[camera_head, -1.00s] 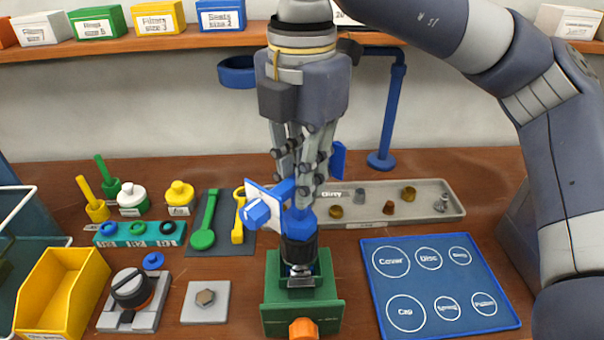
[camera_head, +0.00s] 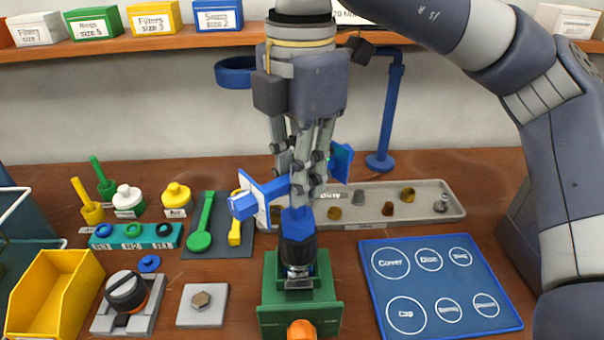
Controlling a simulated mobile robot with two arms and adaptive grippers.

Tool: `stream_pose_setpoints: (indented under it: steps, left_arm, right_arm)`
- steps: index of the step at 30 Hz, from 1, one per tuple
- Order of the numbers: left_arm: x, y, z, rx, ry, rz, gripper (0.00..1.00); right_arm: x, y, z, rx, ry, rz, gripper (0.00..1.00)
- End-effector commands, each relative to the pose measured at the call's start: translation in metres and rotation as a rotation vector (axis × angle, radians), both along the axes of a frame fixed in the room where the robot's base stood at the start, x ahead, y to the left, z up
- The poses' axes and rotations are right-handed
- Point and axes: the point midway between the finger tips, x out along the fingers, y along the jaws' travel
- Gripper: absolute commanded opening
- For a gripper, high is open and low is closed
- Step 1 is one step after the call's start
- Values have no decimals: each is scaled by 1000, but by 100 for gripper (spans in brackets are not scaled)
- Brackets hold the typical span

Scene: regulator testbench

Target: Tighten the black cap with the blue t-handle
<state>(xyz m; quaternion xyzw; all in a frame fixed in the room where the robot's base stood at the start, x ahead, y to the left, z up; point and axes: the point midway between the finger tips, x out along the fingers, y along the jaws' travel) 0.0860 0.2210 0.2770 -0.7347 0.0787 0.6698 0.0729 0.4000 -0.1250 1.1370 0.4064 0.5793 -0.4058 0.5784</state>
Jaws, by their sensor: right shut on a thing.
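The black cap (camera_head: 298,249) sits upright on the regulator held in the green vise (camera_head: 300,310). The blue t-handle (camera_head: 297,219) stands on top of the cap, its lower end against it. Its crossbar runs sideways between my fingers, with a blue end and white plate on the left and a blue end on the right. My right gripper (camera_head: 302,186) comes down from above and is shut on the t-handle. The fingers hide the middle of the handle. My left gripper is out of view.
The blue mat (camera_head: 377,315) with labelled circles lies to the right. A grey parts tray (camera_head: 453,199) is behind it. A yellow bin (camera_head: 50,290), a black knob fixture (camera_head: 128,292) and a plate with a hex nut (camera_head: 202,302) are at left. A blue stand (camera_head: 388,120) rises behind.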

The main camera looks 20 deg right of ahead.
Motion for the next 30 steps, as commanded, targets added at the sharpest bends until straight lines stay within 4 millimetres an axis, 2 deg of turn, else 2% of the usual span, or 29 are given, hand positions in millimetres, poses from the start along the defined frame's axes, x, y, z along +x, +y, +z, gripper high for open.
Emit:
stream_pose_setpoints:
  steps: [13, 30]
  left_arm:
    - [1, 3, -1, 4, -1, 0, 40]
    - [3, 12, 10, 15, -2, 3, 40]
  right_arm:
    - [0, 0, 1, 1, 0, 54, 0]
    - [0, 0, 17, 2, -2, 53, 0]
